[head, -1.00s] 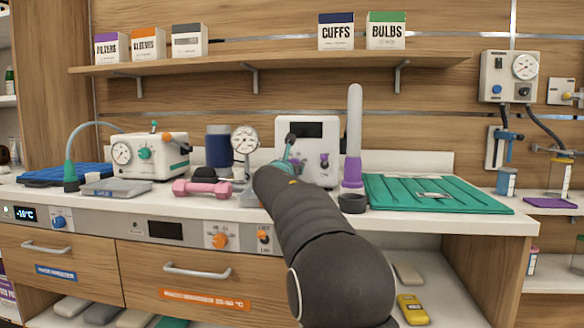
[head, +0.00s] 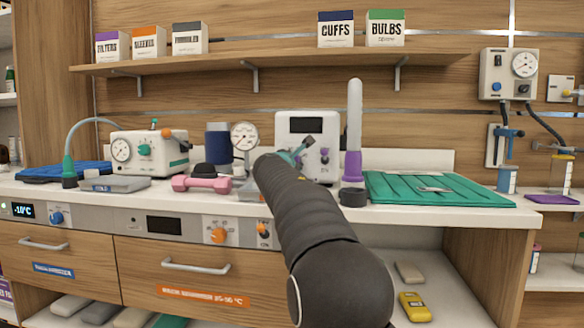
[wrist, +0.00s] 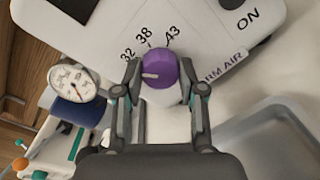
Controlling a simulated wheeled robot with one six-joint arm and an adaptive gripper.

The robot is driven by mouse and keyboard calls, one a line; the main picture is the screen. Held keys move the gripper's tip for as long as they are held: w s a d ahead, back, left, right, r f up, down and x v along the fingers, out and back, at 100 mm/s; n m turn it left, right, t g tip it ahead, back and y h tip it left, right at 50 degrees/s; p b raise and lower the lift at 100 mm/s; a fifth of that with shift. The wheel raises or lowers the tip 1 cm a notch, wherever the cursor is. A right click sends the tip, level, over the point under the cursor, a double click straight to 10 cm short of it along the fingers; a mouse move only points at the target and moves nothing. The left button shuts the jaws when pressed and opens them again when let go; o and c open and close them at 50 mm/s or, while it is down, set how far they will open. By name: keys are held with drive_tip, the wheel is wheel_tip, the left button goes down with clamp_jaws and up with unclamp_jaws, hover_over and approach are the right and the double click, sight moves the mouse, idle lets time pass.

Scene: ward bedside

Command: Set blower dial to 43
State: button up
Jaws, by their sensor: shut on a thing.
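The white blower unit (head: 287,128) stands at the back of the counter with a dark screen. Its purple dial (wrist: 160,70) shows in the wrist view beside the printed marks 32, 38 and 43. The dial's white line points left, on the 32 side and away from 43. My gripper (wrist: 164,88) is shut on the dial, one finger on each side of it. In the head view my gripper (head: 301,148) is at the unit's front, and the dial is hidden behind it.
A round gauge (head: 244,136) and pink dumbbell (head: 201,183) stand left of my arm. A grey wand with a purple base (head: 352,163) stands close on the right, beside a green mat (head: 430,189). A grey tray (wrist: 275,140) lies near my gripper.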

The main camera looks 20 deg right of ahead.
drive_tip(key=m+b, duration=0.3)
drive_tip(key=m, duration=0.4)
drive_tip(key=shift+y, duration=0.3)
drive_tip(key=m+b, duration=0.1)
drive_tip(key=m, duration=0.2)
drive_tip(key=m+b, duration=0.2)
drive_tip(key=m, duration=0.1)
drive_tip(key=shift+t+y, duration=0.3)
drive_tip(key=o, duration=1.1)
drive_tip(key=shift+o, duration=0.2)
drive_tip(key=shift+s, duration=0.1)
drive_tip(key=v, duration=1.2)
